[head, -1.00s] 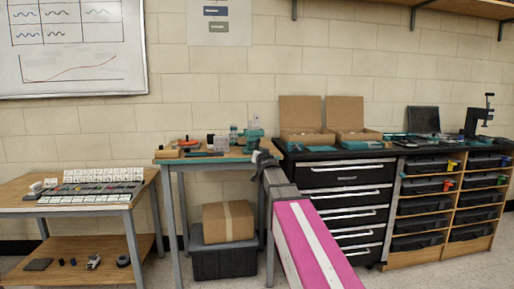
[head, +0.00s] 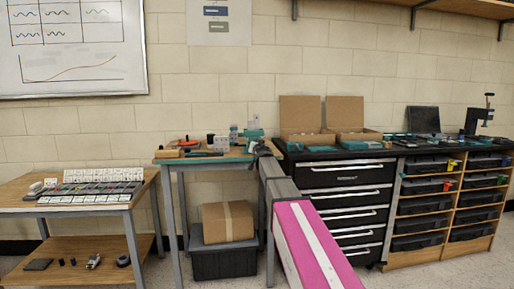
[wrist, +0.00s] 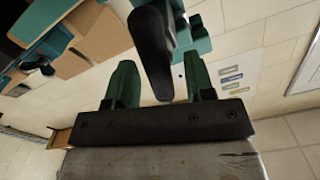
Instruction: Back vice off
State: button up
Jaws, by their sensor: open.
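A teal vice (head: 253,134) stands at the right end of the small workbench in the head view, partly hidden by my arm. In the wrist view, teal vice parts (wrist: 193,35) show at top centre. A long black bar (wrist: 152,50), seemingly the vice's handle, reaches down between my green fingers. My gripper (wrist: 160,72) is open, with one finger on each side of the bar and gaps visible. In the head view my gripper (head: 263,149) is small and dark at the bench's right end; its fingers cannot be made out there.
The workbench (head: 172,160) also carries small tools and containers left of the vice. A black drawer cabinet (head: 345,172) with two open cardboard boxes stands close on the right. A lower table (head: 30,208) with rows of small parts is at left.

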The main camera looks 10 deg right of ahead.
jog(key=shift+w, duration=0.15)
jog(key=c, duration=0.8)
jog(key=shift+n, duration=0.3)
jog(key=n, duration=0.4)
jog(key=shift+a+n, duration=0.25)
jog(key=shift+n, duration=0.05)
jog(key=n, duration=0.5)
jog(key=shift+a+f+n, duration=0.1)
jog(key=shift+a+n, duration=0.1)
jog(key=shift+n, duration=0.1)
jog(key=o, duration=0.8)
